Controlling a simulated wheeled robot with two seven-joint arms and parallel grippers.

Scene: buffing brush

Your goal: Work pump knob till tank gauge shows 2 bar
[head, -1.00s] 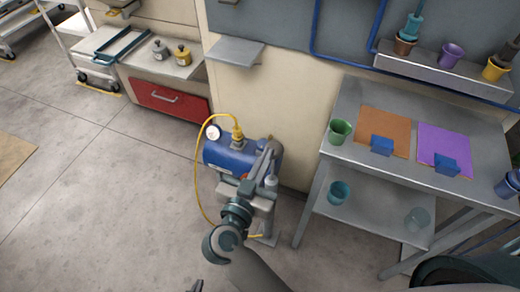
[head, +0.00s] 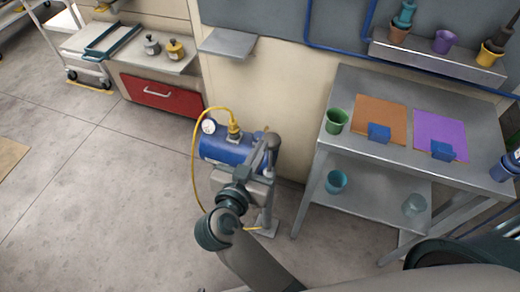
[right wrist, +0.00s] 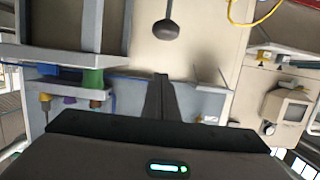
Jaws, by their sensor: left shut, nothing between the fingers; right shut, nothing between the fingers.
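A blue tank (head: 225,150) stands low against the wall in the head view. A round white gauge (head: 208,126) sits on its left end; its needle is too small to read. My right arm reaches over the front of the pump stand, and its gripper is hard to make out there. In the right wrist view, which is upside down, the right gripper (right wrist: 160,77) is shut and empty. The grey round pump knob (right wrist: 166,30) on its thin rod is beyond the fingertips, apart from them in the picture. My left gripper cannot be made out.
A yellow hose (head: 196,170) loops left of the tank. A metal table (head: 347,90) with cups and coloured mats stands close on the right. A red drawer (head: 160,93) is at the back left. The floor (head: 90,200) on the left is clear.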

